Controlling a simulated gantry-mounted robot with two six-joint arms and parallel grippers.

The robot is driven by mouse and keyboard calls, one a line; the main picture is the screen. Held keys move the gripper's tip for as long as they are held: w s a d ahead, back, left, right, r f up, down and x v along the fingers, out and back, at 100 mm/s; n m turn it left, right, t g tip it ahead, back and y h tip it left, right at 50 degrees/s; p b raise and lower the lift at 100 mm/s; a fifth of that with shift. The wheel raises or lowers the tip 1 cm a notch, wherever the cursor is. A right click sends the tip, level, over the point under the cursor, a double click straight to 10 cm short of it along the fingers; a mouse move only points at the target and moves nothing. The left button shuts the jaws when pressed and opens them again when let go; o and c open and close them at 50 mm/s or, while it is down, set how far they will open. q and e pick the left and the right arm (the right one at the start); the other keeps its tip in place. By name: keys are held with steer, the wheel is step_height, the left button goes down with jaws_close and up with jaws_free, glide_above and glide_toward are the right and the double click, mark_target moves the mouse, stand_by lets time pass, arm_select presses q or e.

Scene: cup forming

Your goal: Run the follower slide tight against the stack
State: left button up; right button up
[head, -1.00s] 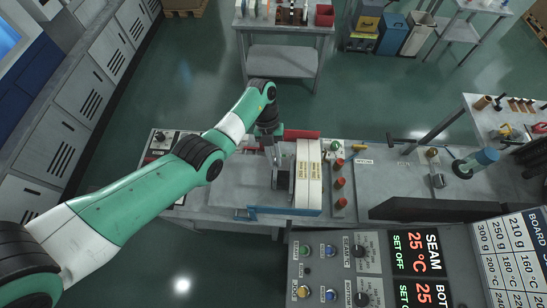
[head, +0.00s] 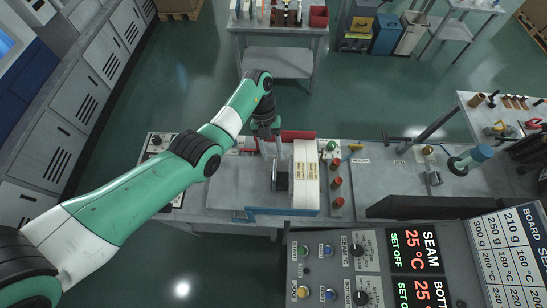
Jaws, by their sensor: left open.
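A dark grey upright piece (head: 281,181), which looks like the follower slide, stands just left of the stack. I cannot tell whether the two touch. My left gripper (head: 270,151) is open, fingers pointing down, above and behind the dark piece. I see nothing held in it. My right gripper is not in view.
A blue rail (head: 284,211) runs along the front of the stack. Red-topped knobs (head: 337,183) stand to its right, and a red part (head: 298,134) lies behind. A control panel (head: 332,268) fills the lower right.

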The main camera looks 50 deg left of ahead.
arm_select(q)
steer(key=p+v, duration=0.1)
steer(key=v, duration=0.7)
steer(key=shift+r, duration=0.35)
steer(key=shift+w+a, duration=0.1)
steer(key=shift+a, duration=0.05)
